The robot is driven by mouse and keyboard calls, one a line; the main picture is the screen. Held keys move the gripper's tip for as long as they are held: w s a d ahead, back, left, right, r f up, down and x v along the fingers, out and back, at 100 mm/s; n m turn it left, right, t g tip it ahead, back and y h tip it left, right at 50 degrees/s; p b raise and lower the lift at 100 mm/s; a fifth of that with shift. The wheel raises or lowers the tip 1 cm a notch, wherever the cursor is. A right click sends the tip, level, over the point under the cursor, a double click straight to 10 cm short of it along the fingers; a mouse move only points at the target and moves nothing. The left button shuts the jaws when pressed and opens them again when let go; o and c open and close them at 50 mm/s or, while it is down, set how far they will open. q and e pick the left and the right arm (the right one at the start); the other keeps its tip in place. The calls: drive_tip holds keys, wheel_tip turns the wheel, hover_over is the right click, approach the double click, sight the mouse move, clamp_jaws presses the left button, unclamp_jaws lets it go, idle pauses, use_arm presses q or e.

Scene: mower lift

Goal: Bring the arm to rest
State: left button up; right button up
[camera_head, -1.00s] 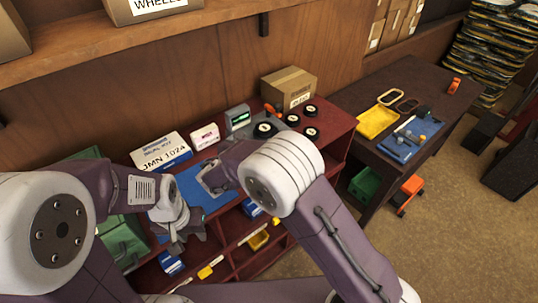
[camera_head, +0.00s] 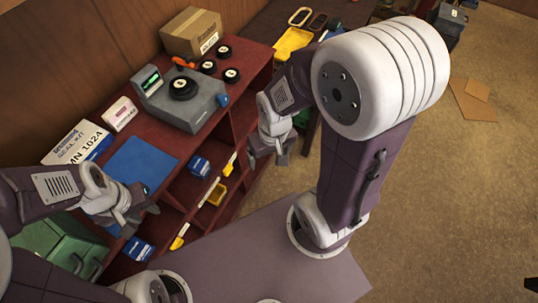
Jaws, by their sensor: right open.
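My right arm is folded in on the right of the head view. Its gripper (camera_head: 268,152) hangs open and empty in front of the right end of the red bench, apart from it. My left gripper (camera_head: 133,212) is at the lower left, over the front edge of the bench near the blue mat. Its jaw gap is not clear, and I see nothing in it.
The red bench (camera_head: 245,88) carries a blue mat (camera_head: 138,163), a grey scale (camera_head: 182,106) with a black wheel, several more wheels, a cardboard box (camera_head: 190,32) and labelled boxes. Open floor (camera_head: 450,190) lies to the right.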

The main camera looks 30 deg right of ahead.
wheel_tip(320, 180, down, 15)
drive_tip(key=b, duration=1.5)
drive_tip(key=shift+d, duration=0.2)
drive_tip(key=shift+f, duration=0.1)
